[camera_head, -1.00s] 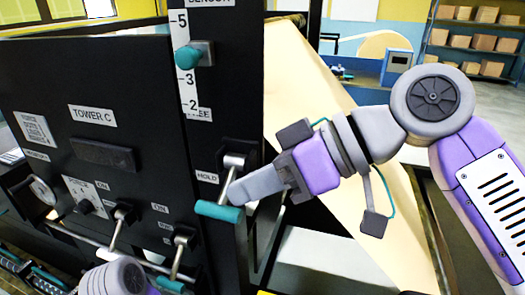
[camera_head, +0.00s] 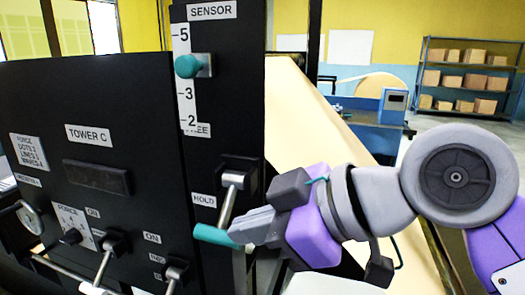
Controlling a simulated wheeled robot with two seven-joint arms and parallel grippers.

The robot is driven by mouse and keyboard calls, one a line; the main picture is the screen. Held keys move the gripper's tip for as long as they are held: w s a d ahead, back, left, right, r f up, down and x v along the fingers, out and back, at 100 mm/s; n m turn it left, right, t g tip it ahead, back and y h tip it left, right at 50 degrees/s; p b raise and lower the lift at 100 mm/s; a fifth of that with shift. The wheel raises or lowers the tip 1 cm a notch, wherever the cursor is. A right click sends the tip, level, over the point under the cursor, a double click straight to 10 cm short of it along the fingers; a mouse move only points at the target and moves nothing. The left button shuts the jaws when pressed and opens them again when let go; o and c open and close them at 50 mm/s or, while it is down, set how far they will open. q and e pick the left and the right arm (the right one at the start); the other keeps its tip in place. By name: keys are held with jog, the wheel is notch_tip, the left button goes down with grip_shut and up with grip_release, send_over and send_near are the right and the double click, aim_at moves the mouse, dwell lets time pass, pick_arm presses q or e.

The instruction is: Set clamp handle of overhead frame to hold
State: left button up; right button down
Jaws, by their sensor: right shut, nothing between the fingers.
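The clamp handle is a metal lever with a teal grip (camera_head: 215,236), on the narrow black panel in the head view. The lever hangs down and slightly left from its dark pivot, and the grip is beside and below the HOLD label (camera_head: 204,200). A label ending in "EE" sits higher, partly covered by the scale strip. My right gripper (camera_head: 238,236) is shut and empty, its fingertips at the right end of the teal grip. I cannot tell whether they touch it. My left gripper is not in view.
Above the handle, a teal knob (camera_head: 188,66) sits on the numbered scale under the SENSOR label. The TOWER C panel (camera_head: 88,134) at left has several levers and a dial. Tan kraft paper (camera_head: 310,125) slopes behind my right arm. Shelves with boxes (camera_head: 465,78) stand far back.

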jog(key=shift+r, duration=0.1)
dwell(0.4)
jog(key=shift+r+p, duration=0.25)
jog(key=shift+p, duration=0.1)
jog(key=a+r+p+v, duration=0.1)
jog(key=p+v, duration=0.3)
jog(key=v, duration=0.8)
jog(key=shift+r, duration=0.55)
